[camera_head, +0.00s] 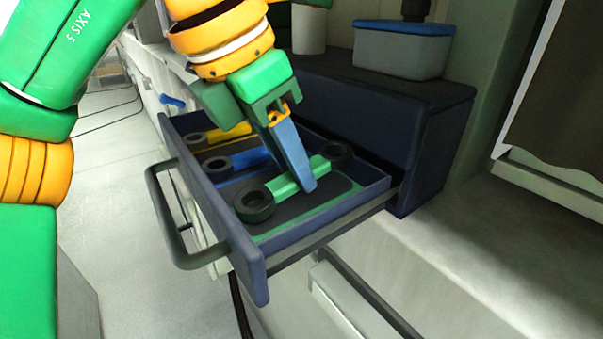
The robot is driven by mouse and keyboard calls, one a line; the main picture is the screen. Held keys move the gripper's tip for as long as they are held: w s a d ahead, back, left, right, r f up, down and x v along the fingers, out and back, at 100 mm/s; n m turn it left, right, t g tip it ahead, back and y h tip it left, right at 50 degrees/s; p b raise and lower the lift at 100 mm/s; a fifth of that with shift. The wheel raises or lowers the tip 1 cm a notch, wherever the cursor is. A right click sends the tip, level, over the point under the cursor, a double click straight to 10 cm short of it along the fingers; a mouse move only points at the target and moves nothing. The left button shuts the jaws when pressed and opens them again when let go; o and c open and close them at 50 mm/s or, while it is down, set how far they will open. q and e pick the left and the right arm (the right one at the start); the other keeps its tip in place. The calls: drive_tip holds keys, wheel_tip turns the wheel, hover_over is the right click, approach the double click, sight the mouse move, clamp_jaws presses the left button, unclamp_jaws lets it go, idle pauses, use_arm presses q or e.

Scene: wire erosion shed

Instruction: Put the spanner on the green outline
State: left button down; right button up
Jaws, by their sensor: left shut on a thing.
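A spanner with a green handle (284,187) and dark ring ends lies across the front part of the open drawer (255,262). My left gripper (308,184) reaches down from above, its blue fingers shut on the green handle near the middle. Below the spanner is a dark panel with a green outline (282,229), its edge showing at the front and right. The spanner covers part of this panel. I cannot tell whether it touches the panel or hangs just above it. My right gripper is not in view.
A yellow-handled spanner (229,133) and a blue-handled one (249,159) lie farther back in the drawer. The drawer has raised walls and a dark handle (165,213). A grey box with a blue lid (402,51) and a white cylinder (309,30) stand on the cabinet top.

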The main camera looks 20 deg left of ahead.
use_arm(q)
drive_tip(key=shift+s+f, duration=0.35)
drive_tip(key=shift+f, duration=0.5)
drive_tip(key=shift+s+a, duration=0.1)
drive_tip(key=shift+s, duration=0.1)
drive_tip(key=c, duration=0.6)
unclamp_jaws()
drive_tip(key=shift+w, duration=0.45)
drive_tip(key=p+v, duration=0.4)
drive_tip(key=v, duration=0.8)
drive_tip(key=shift+s, duration=0.15)
